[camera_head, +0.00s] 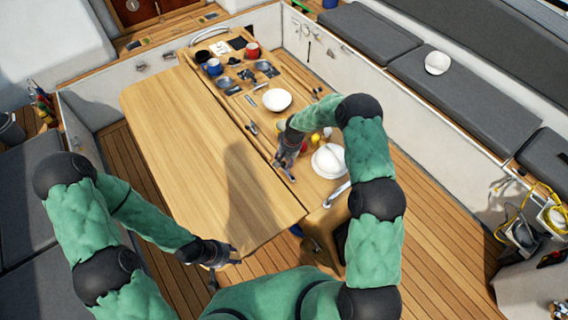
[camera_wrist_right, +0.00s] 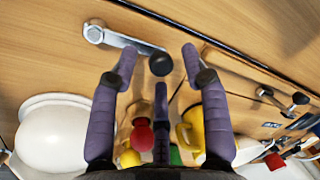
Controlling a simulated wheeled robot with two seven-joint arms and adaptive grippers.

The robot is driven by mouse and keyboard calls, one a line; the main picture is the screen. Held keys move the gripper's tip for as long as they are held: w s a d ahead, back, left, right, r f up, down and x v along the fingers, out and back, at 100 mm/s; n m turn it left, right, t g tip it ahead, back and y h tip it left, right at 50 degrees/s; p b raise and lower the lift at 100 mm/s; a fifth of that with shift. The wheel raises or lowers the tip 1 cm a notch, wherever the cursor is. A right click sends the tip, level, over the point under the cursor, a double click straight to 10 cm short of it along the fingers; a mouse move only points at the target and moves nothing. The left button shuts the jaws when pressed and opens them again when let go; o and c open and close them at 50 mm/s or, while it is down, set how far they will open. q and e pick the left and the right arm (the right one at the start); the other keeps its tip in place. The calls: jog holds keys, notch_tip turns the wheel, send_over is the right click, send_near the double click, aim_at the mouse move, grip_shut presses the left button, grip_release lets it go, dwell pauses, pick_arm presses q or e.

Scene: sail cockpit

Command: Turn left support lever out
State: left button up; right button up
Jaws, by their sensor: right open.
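A silver support lever (camera_wrist_right: 112,36) with a black knob (camera_wrist_right: 160,65) is on the wooden table in the right wrist view. My right gripper (camera_wrist_right: 157,52) is open. Its fingers are spread to either side of the knob, and I cannot tell if they touch it. A second lever (camera_wrist_right: 258,76) lies in a slot to the right in that view; I cannot tell which one is the left support lever. In the head view my right gripper (camera_head: 286,173) is over the table's middle strip. My left gripper (camera_head: 226,272) is open and empty beyond the table's near edge.
A white rounded object (camera_head: 329,160) stands beside my right gripper, with a white bowl (camera_head: 277,99) farther back. A yellow mug (camera_wrist_right: 207,122) and a red-topped item (camera_wrist_right: 142,136) are close to the fingers. The left table leaf (camera_head: 185,130) is clear.

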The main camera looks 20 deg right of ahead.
jog(key=shift+w+f, duration=0.2)
jog(key=shift+f, duration=0.2)
jog(key=shift+s, duration=0.1)
grip_shut()
jog(key=shift+s, duration=0.1)
